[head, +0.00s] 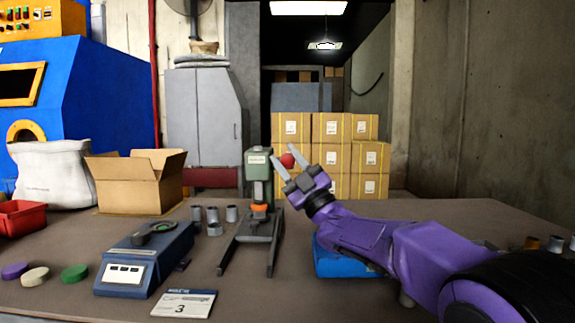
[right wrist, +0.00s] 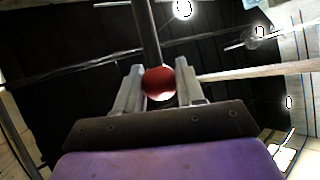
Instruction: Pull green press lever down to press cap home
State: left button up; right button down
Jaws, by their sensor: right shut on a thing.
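The green press (head: 258,165) stands upright on a dark forked base (head: 255,238) near the middle of the table. Its lever's red ball knob (head: 287,160) is raised to the right of the press head. My right gripper (head: 289,159) is shut on this knob. In the right wrist view the knob (right wrist: 159,83) sits between both fingers, with a dark rod (right wrist: 147,35) running up behind it. An orange cap (head: 259,208) is under the press head; whether it touches the ram is too small to tell. My left gripper is out of view.
A blue scale (head: 147,262) and a card marked 3 (head: 184,303) lie left of the press. Several grey cans (head: 213,216) stand behind it. An open cardboard box (head: 130,190) is farther left. A blue object (head: 338,263) lies under my right arm.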

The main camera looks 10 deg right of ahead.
jog(key=c, duration=0.7)
grip_release()
jog(key=shift+c, duration=0.2)
